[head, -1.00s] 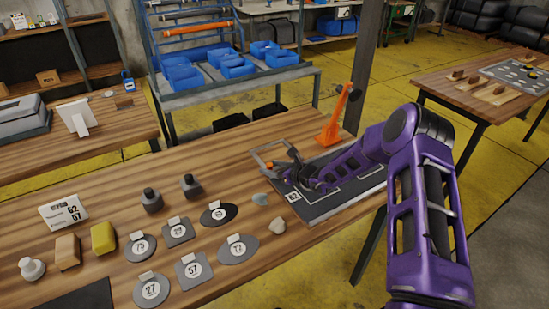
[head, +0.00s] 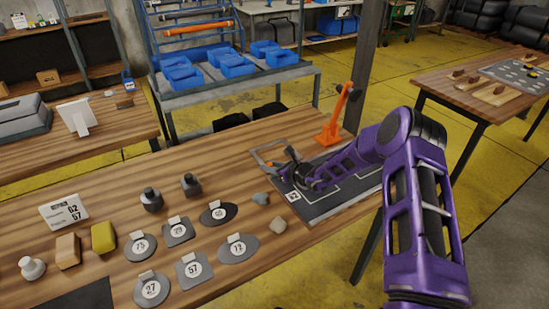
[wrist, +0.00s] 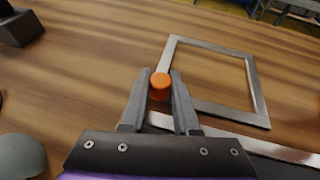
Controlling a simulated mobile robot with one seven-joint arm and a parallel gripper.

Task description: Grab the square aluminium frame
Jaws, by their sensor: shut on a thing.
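The square aluminium frame (wrist: 262,105) is a thin grey open square, at the far right of the wooden table. In the head view it shows (head: 268,145) just beyond the black mat. An orange knob (wrist: 160,82) sits at its left side. My gripper (wrist: 160,87) is shut on this knob, with one finger on each side. In the head view my gripper (head: 278,164) partly hides the frame's near side. I cannot tell whether the frame is touching the table or slightly above it.
The black mat (head: 335,203) with white lines lies under my arm. An orange stand (head: 333,125) rises behind it. Bare wood surrounds the frame's left side.

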